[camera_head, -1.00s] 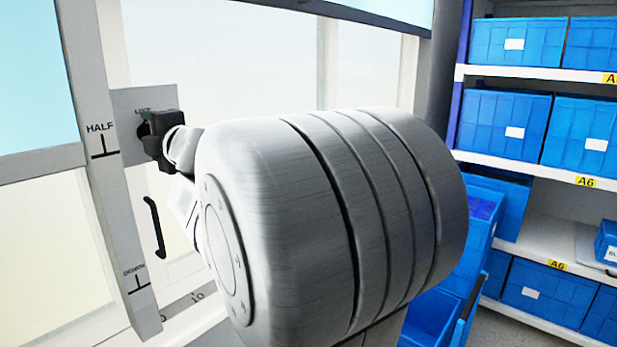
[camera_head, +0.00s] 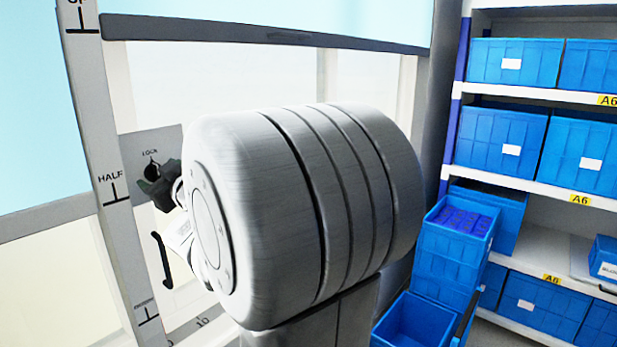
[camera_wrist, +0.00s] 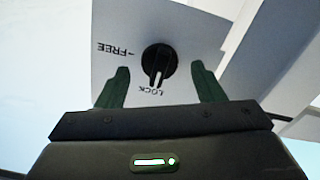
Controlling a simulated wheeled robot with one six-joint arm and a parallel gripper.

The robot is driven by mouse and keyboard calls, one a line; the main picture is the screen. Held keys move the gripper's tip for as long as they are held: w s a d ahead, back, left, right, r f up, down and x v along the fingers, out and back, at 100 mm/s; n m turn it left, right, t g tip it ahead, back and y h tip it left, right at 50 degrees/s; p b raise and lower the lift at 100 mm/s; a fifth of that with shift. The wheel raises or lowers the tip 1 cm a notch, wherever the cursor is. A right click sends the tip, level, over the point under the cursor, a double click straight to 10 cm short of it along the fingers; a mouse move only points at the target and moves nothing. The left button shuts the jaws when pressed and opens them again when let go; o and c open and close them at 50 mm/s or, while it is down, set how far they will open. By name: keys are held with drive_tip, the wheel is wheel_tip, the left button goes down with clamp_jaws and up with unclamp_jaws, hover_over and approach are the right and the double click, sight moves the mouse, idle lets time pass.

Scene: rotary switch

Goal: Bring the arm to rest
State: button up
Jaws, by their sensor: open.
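The round black rotary switch (camera_wrist: 160,62) sits on a grey plate marked FREE and LOCK. Its white line points at the LOCK mark in the wrist view. In the head view the switch (camera_head: 152,170) shows small at left on its plate (camera_head: 140,142). My gripper (camera_wrist: 160,88) is open and empty in the wrist view, its two green fingers on either side of the switch's lower end in the picture. The switch is not held. In the head view my gripper (camera_head: 160,190) is small and dark near the switch, partly hidden by my large grey arm joint.
A grey post (camera_head: 100,150) with HALF marks stands left of the plate. A light blue blind (camera_head: 270,15) hangs across the window. A dark handle (camera_head: 162,260) is below the plate. Shelves with blue bins (camera_head: 510,60) stand at right; more blue bins (camera_head: 415,322) are low beside my arm.

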drive_tip(key=m+p, duration=0.3)
drive_tip(key=shift+m, duration=0.3)
drive_tip(key=shift+d+f, duration=0.1)
drive_tip(key=shift+d, duration=0.05)
